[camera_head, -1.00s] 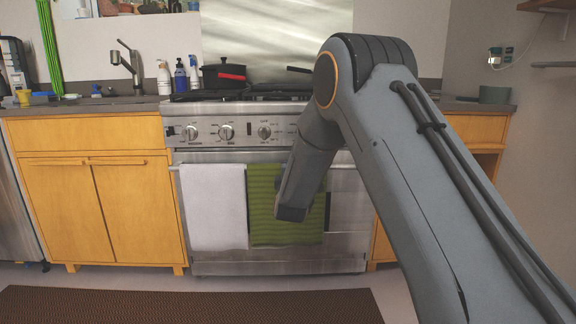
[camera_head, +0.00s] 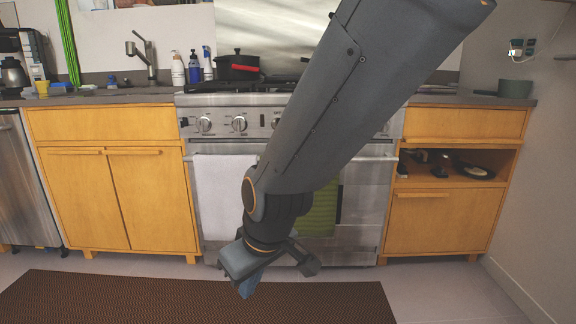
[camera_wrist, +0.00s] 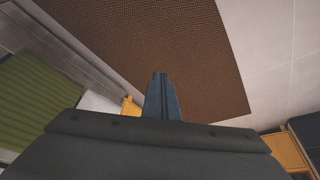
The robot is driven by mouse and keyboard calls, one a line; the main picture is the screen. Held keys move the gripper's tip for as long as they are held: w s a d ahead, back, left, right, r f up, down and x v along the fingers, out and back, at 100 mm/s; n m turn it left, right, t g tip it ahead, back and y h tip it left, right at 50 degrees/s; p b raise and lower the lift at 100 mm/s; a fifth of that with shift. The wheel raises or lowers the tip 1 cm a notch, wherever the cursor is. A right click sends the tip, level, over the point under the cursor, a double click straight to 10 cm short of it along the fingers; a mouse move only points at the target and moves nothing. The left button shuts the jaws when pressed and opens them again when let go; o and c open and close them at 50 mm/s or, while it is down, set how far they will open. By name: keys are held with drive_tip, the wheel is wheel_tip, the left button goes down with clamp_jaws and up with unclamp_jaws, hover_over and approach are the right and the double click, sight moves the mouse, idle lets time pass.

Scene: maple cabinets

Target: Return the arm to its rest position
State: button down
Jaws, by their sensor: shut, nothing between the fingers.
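My arm reaches across the head view from the upper right down to the middle, with its wrist bent low in front of the stove. My gripper (camera_head: 247,290) hangs at the lower middle, pointing down above the floor by the brown mat. Its blue-grey fingers are together and empty. In the wrist view the gripper (camera_wrist: 160,78) shows its fingers side by side against the mat. The arm hides part of the stove front and most of the green towel (camera_head: 320,212).
The stove (camera_head: 360,215) with a white towel (camera_head: 222,195) stands behind the arm. Maple cabinets (camera_head: 100,195) flank it, with an open shelf of pans (camera_head: 473,170) at right. A brown mat (camera_head: 150,300) covers the floor in front; bare floor (camera_head: 440,290) lies at right.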

drive_tip(key=s+d+m+g+h, duration=0.1)
drive_tip(key=s+d+g, duration=0.15)
drive_tip(key=s, duration=0.45)
drive_tip(key=s+d+m+g+h, duration=0.1)
drive_tip(key=s+d+m, duration=0.1)
drive_tip(key=s+d, duration=0.35)
drive_tip(key=s+d+r+m+p, duration=0.1)
drive_tip(key=d+r+m+p, duration=0.2)
drive_tip(key=d+r+p, duration=0.6)
drive_tip(key=d+r+m+h+p, duration=0.1)
drive_tip(key=d+r+m+p, duration=0.2)
drive_tip(key=d+r+p, duration=0.7)
wheel_tip(320, 180, up, 7)
drive_tip(key=p, duration=1.1)
drive_tip(key=shift+s, duration=0.35)
